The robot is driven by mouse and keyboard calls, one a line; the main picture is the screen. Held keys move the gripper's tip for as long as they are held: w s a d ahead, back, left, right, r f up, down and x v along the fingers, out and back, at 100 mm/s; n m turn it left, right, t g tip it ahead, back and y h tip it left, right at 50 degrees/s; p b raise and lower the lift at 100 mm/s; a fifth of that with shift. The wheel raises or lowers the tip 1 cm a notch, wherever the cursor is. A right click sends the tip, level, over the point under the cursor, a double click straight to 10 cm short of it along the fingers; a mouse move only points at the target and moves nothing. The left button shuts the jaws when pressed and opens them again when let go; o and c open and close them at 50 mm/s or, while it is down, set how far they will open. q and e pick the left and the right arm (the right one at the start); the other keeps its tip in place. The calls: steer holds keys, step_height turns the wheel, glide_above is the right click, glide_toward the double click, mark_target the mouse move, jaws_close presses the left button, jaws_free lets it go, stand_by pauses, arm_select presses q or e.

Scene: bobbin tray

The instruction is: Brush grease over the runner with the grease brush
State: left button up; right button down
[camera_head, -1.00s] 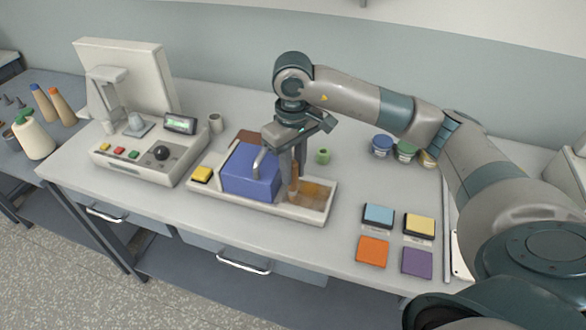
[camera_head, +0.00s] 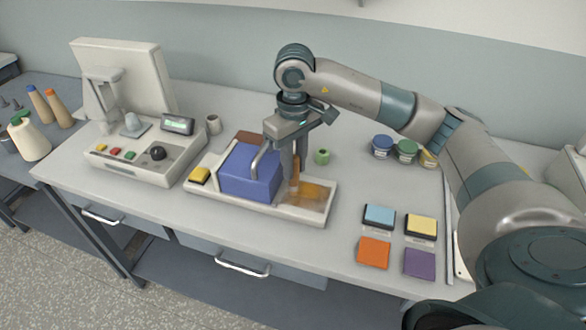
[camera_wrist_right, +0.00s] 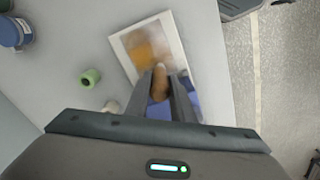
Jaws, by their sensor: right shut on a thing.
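My right gripper (camera_head: 297,165) is shut on the brush (camera_head: 294,188), which has an orange-brown handle. It holds the brush pointing down over the right part of a cream tray (camera_head: 250,207). An amber-yellow patch (camera_head: 316,194) lies there, just right of the brush; I cannot tell which part is the runner. In the right wrist view the brush (camera_wrist_right: 160,84) sits between the fingers, beside the blurred amber patch (camera_wrist_right: 148,45). The bristles are hidden, so contact is unclear. My left gripper is not in view.
A blue block (camera_head: 250,178) fills the tray's middle, close left of the gripper. A green ring (camera_head: 322,157) stands behind the tray. Several lidded jars (camera_head: 382,146) stand right of it. Coloured pads (camera_head: 374,252) lie front right; a control box (camera_head: 140,160) stands left.

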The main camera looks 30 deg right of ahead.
stand_by(0.3)
steer(key=shift+w+d+f+b, duration=0.1)
steer(key=shift+w+d+b, duration=0.4)
steer(key=shift+d+b, duration=0.2)
steer(key=shift+d+f+b, duration=0.15)
steer(key=shift+d+b, duration=0.2)
steer(key=shift+d, duration=0.1)
